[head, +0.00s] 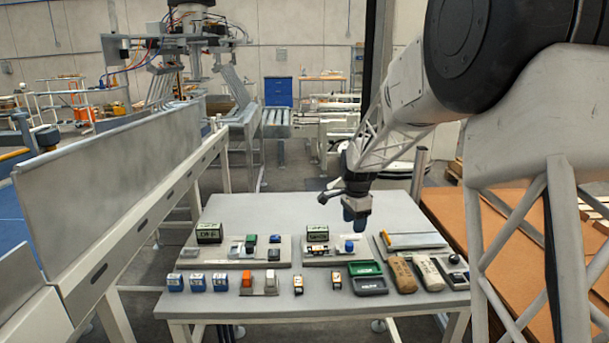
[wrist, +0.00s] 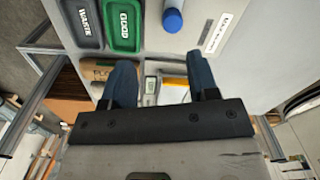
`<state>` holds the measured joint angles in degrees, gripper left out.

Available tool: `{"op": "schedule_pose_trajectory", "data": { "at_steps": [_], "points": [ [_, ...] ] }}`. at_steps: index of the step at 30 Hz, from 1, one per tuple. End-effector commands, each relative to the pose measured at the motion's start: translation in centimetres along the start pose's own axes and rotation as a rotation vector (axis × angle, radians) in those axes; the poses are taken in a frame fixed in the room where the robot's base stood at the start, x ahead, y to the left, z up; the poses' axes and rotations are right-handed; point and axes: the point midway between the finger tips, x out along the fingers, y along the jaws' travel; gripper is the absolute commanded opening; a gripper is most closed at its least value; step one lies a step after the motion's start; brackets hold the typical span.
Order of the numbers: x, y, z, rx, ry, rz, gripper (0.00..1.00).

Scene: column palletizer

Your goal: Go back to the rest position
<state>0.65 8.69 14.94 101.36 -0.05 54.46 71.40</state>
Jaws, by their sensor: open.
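My gripper (head: 355,218) hangs above the back right part of the grey table (head: 215,308), pointing down and clear of the tabletop objects. In the wrist view my gripper (wrist: 162,80) shows two dark blue fingers spread apart. Nothing is held between them; the table and small items show through the gap. A green tray marked GOOD (wrist: 123,22) and a dark tray marked WASTE (wrist: 83,18) lie beyond the fingers in that view. A blue round piece (wrist: 173,20) stands beside the green tray.
Several small boxes (head: 198,282) line the front left. A display box (head: 209,233) stands at back left. A brown pouch (head: 401,274) and a pale pouch (head: 428,273) lie at right. A conveyor wall (head: 115,185) runs along the left; brown boards (head: 480,225) lie right.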

Motion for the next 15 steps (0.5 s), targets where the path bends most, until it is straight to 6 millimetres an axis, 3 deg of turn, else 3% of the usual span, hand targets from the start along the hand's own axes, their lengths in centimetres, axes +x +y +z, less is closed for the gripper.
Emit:
{"op": "schedule_pose_trajectory", "data": {
  "at_steps": [15],
  "points": [
    [-6.8, 10.4, 3.5, -0.289, 0.026, -0.048, 0.54]
  ]
}}
